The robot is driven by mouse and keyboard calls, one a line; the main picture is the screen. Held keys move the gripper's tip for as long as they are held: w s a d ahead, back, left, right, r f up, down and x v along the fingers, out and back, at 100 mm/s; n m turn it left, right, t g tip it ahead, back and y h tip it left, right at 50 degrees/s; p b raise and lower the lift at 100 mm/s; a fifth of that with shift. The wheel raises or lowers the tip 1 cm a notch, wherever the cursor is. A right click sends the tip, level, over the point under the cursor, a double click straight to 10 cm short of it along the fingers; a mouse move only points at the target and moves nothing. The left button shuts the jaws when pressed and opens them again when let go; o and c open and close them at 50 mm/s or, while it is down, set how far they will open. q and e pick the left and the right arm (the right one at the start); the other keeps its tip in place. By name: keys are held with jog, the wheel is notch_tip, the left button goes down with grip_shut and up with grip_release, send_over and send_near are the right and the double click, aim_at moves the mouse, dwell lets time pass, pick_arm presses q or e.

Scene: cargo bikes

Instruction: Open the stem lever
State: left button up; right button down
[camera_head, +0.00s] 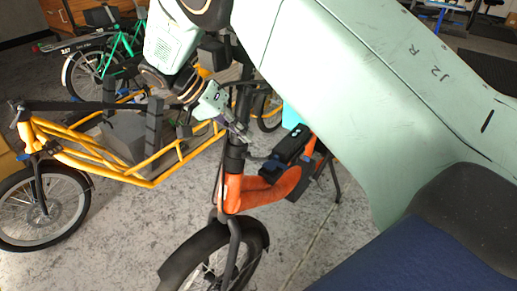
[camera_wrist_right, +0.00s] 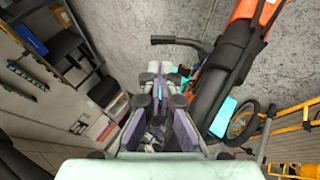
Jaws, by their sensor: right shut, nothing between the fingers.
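An orange cargo bike (camera_head: 262,190) stands upright in the middle of the head view, with its black stem (camera_head: 235,158) rising above the orange frame. In the right wrist view its black tube (camera_wrist_right: 212,88) slants just right of the fingers. My right gripper (camera_head: 240,131) comes down from the upper left onto the stem area, its tips beside or touching the stem; I cannot tell which. In the right wrist view the gripper (camera_wrist_right: 156,80) has its purple-padded fingers shut with nothing between them. The stem lever is too small and covered to make out. My left gripper is not in view.
A yellow cargo bike (camera_head: 120,172) stands to the left, with a green bike (camera_head: 108,52) behind it. A black boxy part (camera_head: 290,145) sits just right of the stem. My right arm covers much of the upper right. Bare concrete floor (camera_head: 120,240) is free at the front left.

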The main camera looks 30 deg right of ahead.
aim_at(259, 158)
jog(key=b+x, duration=0.1)
jog(key=x, duration=0.5)
jog(key=shift+f, duration=0.1)
dwell(0.4)
